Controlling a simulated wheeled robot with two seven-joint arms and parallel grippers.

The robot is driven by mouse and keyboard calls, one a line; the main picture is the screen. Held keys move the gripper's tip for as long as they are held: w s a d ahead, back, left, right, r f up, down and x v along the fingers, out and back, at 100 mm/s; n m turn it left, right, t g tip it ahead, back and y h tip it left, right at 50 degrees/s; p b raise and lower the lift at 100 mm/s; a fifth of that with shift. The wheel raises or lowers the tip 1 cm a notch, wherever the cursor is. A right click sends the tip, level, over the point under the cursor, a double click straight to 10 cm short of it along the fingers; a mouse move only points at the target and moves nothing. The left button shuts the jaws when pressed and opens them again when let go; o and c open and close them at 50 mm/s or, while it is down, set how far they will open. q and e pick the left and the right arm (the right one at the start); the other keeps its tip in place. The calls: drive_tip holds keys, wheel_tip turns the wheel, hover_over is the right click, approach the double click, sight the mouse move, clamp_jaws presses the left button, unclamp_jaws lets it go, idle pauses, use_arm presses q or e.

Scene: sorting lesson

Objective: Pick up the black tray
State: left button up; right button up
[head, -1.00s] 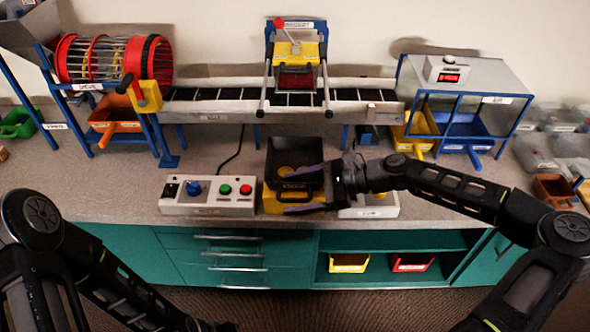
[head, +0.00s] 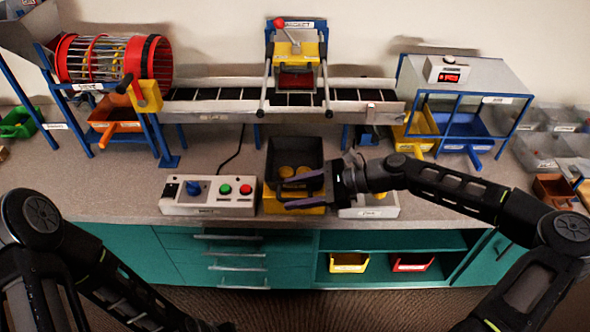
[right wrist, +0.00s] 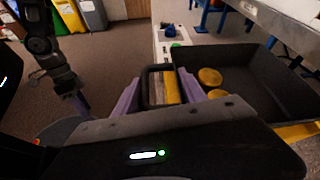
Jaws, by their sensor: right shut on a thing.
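The black tray (head: 311,148) sits on a yellow stand (head: 272,207) on the bench, in front of the conveyor. Yellow round pieces (head: 285,172) lie in it. My right gripper (head: 303,191) reaches in from the right and is shut on the tray's front handle. In the right wrist view the purple fingers stand on both sides of the black handle (right wrist: 147,84), with the tray (right wrist: 255,85) beyond. The tray looks level; I see no gap under it. My left arm hangs low at the left; its gripper (right wrist: 78,102) is small and dark in the right wrist view.
A control box (head: 208,196) with a blue knob and buttons stands close left of the tray. A pale box (head: 372,206) is close right, partly behind my gripper. The conveyor (head: 225,107) and its press (head: 297,62) stand behind. Bare bench lies farther left.

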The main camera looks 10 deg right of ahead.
drive_tip(key=c, duration=0.4)
drive_tip(key=shift+c, duration=0.2)
drive_tip(key=shift+r, duration=1.6)
drive_tip(key=s+d, duration=0.1)
drive_tip(key=d, duration=0.4)
drive_tip(key=s+d, duration=0.2)
drive_tip(key=d, duration=0.4)
drive_tip(key=s+d, duration=0.2)
drive_tip(key=d, duration=0.4)
drive_tip(key=shift+s+d+r, duration=0.1)
drive_tip(key=shift+s+r, duration=0.05)
drive_tip(key=shift+s, duration=0.05)
